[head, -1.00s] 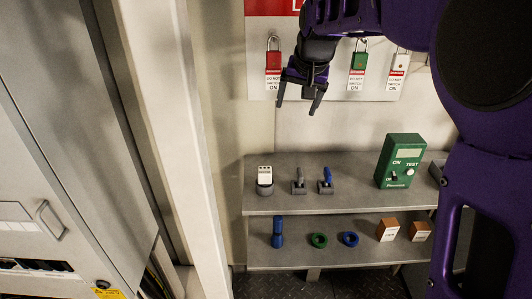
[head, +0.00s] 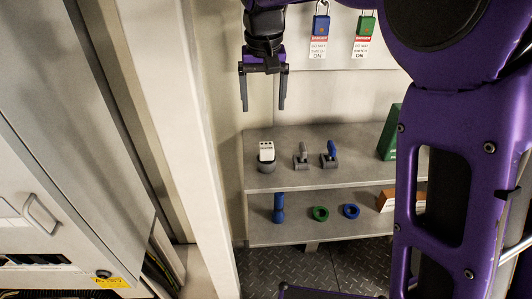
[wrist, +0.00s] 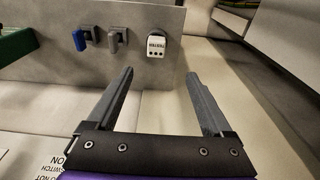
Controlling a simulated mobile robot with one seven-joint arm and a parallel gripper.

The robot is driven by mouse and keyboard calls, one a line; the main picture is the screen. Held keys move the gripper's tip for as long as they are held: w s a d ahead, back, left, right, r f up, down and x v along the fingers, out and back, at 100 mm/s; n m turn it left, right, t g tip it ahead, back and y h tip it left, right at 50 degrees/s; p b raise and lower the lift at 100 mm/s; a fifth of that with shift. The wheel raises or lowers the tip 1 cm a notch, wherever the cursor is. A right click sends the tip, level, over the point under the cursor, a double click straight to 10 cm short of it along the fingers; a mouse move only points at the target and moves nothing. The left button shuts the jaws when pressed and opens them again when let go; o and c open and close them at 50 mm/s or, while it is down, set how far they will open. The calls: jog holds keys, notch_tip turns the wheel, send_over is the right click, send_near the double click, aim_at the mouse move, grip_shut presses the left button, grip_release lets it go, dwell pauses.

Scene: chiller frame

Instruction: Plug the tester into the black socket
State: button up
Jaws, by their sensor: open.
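The tester is a small white block (head: 266,151) with dark spots, seated in a round dark grey holder at the left end of the upper shelf. It also shows in the wrist view (wrist: 156,46), with lettering on its face, beyond my fingertips and between their lines. My gripper (head: 263,108) is open and empty, pointing down above the tester and apart from it. Both fingers also show in the wrist view (wrist: 160,82). I cannot make out the black socket in these frames.
The upper shelf (head: 350,170) also bears a grey-handled valve (head: 301,156), a blue-handled valve (head: 329,154) and a green box (head: 389,140). A blue torch-like item (head: 278,208) and rings stand below. Padlocks hang behind. A pale post (head: 170,110) and grey cabinet (head: 60,150) are left.

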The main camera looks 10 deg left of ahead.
jog(key=b, duration=0.2)
send_near(266, 146)
jog(key=f, duration=0.5)
jog(key=shift+w+a+f, duration=0.1)
jog(key=shift+a+f, duration=0.15)
jog(key=shift+a, duration=0.15)
jog(key=shift+f, duration=0.1)
jog(key=f, duration=0.2)
jog(key=w+f+b, duration=0.1)
jog(key=f, duration=0.2)
jog(key=shift+d, duration=0.25)
jog(key=c, duration=1.3)
notch_tip(266, 146, up, 10)
jog(key=shift+r+p, duration=0.1)
jog(key=shift+p, duration=0.95)
jog(key=shift+c, duration=0.2)
